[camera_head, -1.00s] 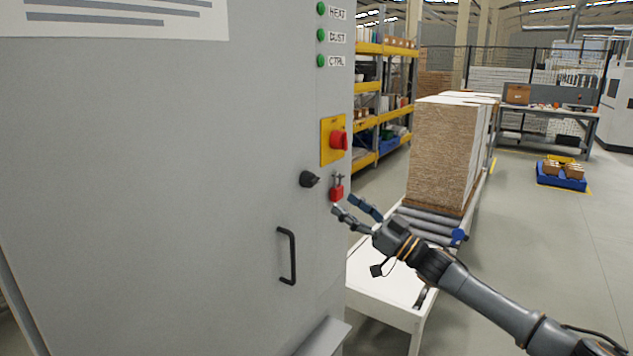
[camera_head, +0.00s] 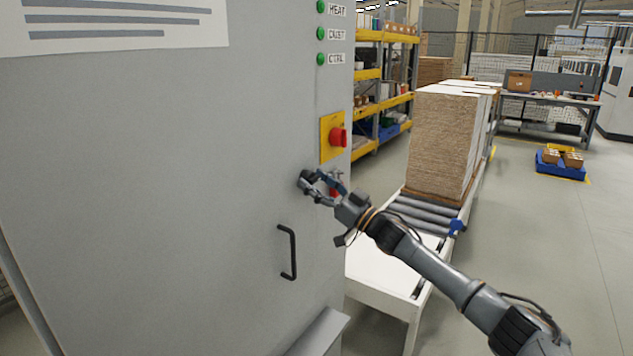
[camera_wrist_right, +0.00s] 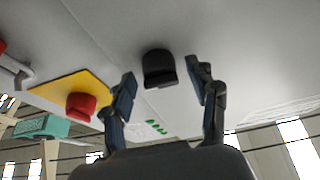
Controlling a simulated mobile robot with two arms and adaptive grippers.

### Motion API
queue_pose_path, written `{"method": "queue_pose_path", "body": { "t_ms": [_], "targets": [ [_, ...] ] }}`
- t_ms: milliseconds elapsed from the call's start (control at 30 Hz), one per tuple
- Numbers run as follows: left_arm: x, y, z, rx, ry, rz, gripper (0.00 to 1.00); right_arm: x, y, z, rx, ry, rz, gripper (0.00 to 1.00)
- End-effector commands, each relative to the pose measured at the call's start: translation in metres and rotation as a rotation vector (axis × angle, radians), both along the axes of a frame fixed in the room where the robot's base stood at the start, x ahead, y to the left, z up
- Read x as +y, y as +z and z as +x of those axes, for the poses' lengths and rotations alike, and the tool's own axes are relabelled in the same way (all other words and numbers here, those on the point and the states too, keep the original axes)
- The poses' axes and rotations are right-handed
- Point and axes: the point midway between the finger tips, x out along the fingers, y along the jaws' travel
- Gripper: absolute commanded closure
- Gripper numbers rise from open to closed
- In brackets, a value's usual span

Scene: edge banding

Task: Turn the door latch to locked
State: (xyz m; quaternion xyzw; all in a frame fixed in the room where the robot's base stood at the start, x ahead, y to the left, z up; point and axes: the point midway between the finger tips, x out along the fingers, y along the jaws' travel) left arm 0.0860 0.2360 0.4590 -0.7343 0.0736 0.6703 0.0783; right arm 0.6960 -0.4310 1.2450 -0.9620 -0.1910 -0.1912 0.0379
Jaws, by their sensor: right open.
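The grey cabinet door (camera_head: 150,180) fills the left of the head view. Its black latch knob (camera_head: 303,183) sits left of the red padlock (camera_head: 334,190) and is partly covered by my right gripper (camera_head: 315,186). In the right wrist view the black latch (camera_wrist_right: 158,68) lies ahead, between the two spread fingers of my right gripper (camera_wrist_right: 165,95). The right gripper is open, and no finger clearly touches the latch in that view. My left gripper is in neither view.
A red rotary switch on a yellow plate (camera_head: 326,150) is above the padlock, close to my right gripper. A black door handle (camera_head: 288,252) is below. A white-topped table (camera_head: 385,275) and roller conveyor (camera_head: 420,215) with stacked boards (camera_head: 440,145) stand to the right.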

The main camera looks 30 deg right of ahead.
Motion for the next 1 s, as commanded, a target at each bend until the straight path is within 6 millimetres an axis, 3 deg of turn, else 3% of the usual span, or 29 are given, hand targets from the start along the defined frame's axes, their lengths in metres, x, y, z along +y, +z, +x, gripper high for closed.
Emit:
{"method": "queue_pose_path", "body": {
  "t_ms": [100, 133, 300, 400, 733, 1000],
  "targets": [
    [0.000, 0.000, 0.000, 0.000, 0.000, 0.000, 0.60, 0.000, 0.000, 0.000, 0.000, 0.000, 0.000, 0.41],
    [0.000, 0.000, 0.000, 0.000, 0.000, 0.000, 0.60, 0.000, 0.000, 0.000, 0.000, 0.000, 0.000, 0.45],
    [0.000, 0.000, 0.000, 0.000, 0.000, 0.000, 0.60, 0.000, 0.000, 0.000, 0.000, 0.000, 0.000, 0.80],
    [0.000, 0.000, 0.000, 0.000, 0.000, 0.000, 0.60, 0.000, 0.000, 0.000, 0.000, 0.000, 0.000, 0.96],
    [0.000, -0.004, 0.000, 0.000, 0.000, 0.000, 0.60, 0.000, 0.000, 0.000, -0.019, 0.001, -0.043, 0.96],
    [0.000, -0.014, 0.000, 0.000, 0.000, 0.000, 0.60, -0.002, -0.001, 0.000, -0.086, -0.002, -0.202, 0.96]
  ]
}}
